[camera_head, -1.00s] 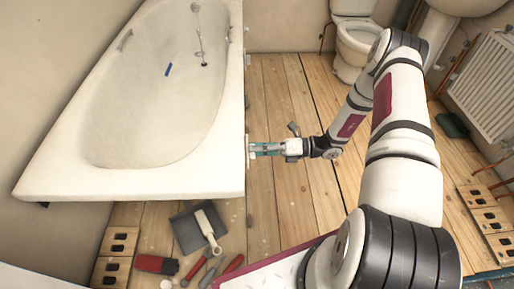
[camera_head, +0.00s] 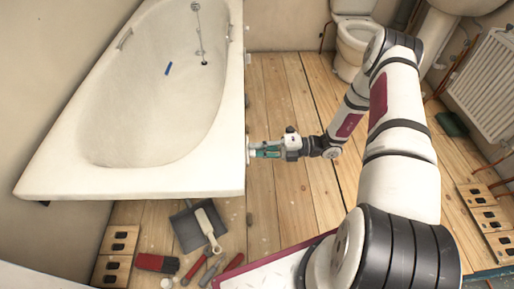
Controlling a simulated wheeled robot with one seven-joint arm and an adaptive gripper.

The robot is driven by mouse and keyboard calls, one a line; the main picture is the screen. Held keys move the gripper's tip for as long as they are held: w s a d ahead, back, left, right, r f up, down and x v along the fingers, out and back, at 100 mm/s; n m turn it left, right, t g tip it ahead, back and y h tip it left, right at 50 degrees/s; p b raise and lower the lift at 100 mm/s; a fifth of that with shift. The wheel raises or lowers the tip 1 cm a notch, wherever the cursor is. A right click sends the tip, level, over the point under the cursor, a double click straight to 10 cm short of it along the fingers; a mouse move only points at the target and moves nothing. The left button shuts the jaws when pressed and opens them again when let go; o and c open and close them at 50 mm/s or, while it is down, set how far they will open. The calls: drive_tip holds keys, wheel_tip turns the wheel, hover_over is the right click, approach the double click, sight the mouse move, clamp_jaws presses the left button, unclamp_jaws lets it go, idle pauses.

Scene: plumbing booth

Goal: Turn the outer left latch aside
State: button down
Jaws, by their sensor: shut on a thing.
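My gripper (camera_head: 262,152) reaches in from the right to the right side of the white bathtub (camera_head: 215,178), below its rim. Its teal fingers are shut on a small pale part at the tub's side, which I take to be the latch (camera_head: 249,150). The latch is tiny here and mostly hidden by the fingers and the rim, so its angle cannot be told. Other small fittings (camera_head: 247,60) show farther along the same side of the tub.
A dustpan with brush (camera_head: 205,222) and several red-handled tools (camera_head: 195,268) lie on the floor below the tub. A toilet (camera_head: 352,45) and a radiator (camera_head: 492,85) stand at the back right. The plank floor (camera_head: 285,210) beside my gripper is clear.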

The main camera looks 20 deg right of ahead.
idle(0.3)
drive_tip(key=c, duration=1.6)
unclamp_jaws()
drive_tip(key=v, duration=1.2)
